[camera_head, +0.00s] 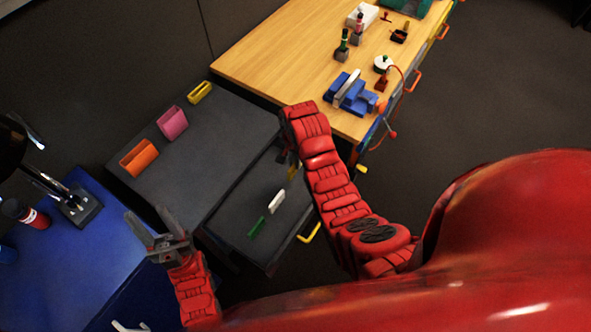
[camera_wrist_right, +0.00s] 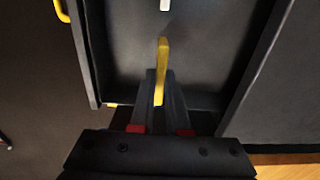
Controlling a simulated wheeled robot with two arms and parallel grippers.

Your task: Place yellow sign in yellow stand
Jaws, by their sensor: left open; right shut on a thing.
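The yellow sign (camera_wrist_right: 162,60) is a thin upright plate between the fingers of my right gripper (camera_wrist_right: 157,100), which is shut on it over the open drawer. In the head view my right gripper (camera_head: 288,158) mostly hides the sign, leaving a small yellow bit (camera_head: 292,173). The yellow stand (camera_head: 200,92) is a small slotted block on the dark cabinet top, near its far edge, up and left of the right gripper. My left gripper (camera_head: 148,218) is open and empty near the cabinet's front left corner.
A pink stand (camera_head: 172,123) and an orange stand (camera_head: 139,158) stand on the cabinet top (camera_head: 215,150). The open drawer (camera_head: 240,210) holds a white sign (camera_head: 277,201) and a green sign (camera_head: 256,227). A cluttered wooden table (camera_head: 270,70) is beyond; a blue table (camera_head: 85,250) is left.

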